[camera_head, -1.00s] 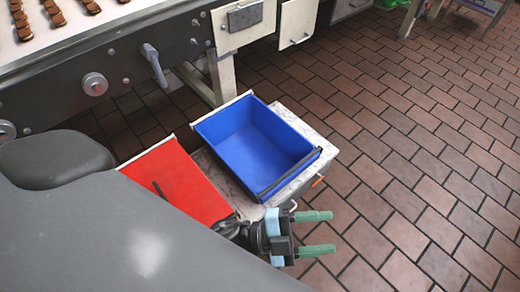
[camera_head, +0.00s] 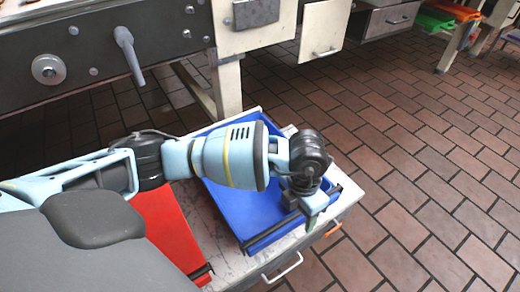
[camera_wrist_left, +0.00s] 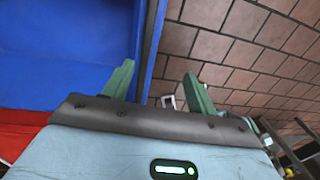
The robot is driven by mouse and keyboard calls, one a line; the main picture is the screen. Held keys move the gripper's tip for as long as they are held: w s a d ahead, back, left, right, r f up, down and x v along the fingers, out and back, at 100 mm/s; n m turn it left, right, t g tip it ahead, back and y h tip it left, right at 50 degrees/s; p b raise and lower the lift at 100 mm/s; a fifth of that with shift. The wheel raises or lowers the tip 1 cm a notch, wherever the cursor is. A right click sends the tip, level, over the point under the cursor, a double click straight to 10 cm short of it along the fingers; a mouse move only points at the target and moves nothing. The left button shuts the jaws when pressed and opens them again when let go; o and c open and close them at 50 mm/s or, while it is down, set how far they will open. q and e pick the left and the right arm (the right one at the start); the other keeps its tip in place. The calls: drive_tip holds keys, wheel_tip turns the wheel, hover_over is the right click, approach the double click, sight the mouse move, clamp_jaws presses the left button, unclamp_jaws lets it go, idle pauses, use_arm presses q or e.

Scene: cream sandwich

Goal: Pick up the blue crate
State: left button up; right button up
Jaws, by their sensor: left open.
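The blue crate (camera_head: 243,207) sits on a pale, worn surface, open at the top and looking empty. Its far wall and much of its inside are hidden behind my left arm. My left gripper (camera_head: 311,215) points down at the crate's front right rim, beside a dark bar. In the left wrist view the crate (camera_wrist_left: 60,50) fills the upper left. The open green fingers (camera_wrist_left: 158,88) lie on either side of the line of its rim, with a visible gap; I cannot tell whether they touch it. My right gripper is not in view.
A red panel or tray (camera_head: 168,232) lies left of the crate on the same pale surface (camera_head: 240,262). A grey machine (camera_head: 90,60) with a lever and knob stands behind. The brick-patterned floor (camera_head: 420,180) on the right is clear.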

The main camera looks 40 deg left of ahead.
sight(296, 213)
use_arm(q)
drive_tip(key=shift+w+a+y, duration=0.3)
drive_tip(key=shift+w+a, duration=0.35)
drive_tip(key=shift+w, duration=0.05)
drive_tip(key=shift+w+a+r, duration=0.15)
drive_tip(key=shift+w+a, duration=0.1)
drive_tip(key=shift+s+f+b, duration=0.1)
drive_tip(key=shift+f+b, duration=0.5)
drive_tip(key=shift+f, duration=0.75)
drive_tip(key=shift+d+f, duration=0.1)
drive_tip(key=shift+f, duration=0.15)
wheel_tip(296, 213, down, 4)
drive_tip(key=shift+f+b, duration=0.2)
drive_tip(key=shift+b, duration=0.95)
drive_tip(key=shift+f, duration=0.2)
drive_tip(key=shift+d+r, duration=0.1)
drive_tip(key=c, duration=0.9)
clamp_jaws()
drive_tip(key=shift+r, duration=0.1)
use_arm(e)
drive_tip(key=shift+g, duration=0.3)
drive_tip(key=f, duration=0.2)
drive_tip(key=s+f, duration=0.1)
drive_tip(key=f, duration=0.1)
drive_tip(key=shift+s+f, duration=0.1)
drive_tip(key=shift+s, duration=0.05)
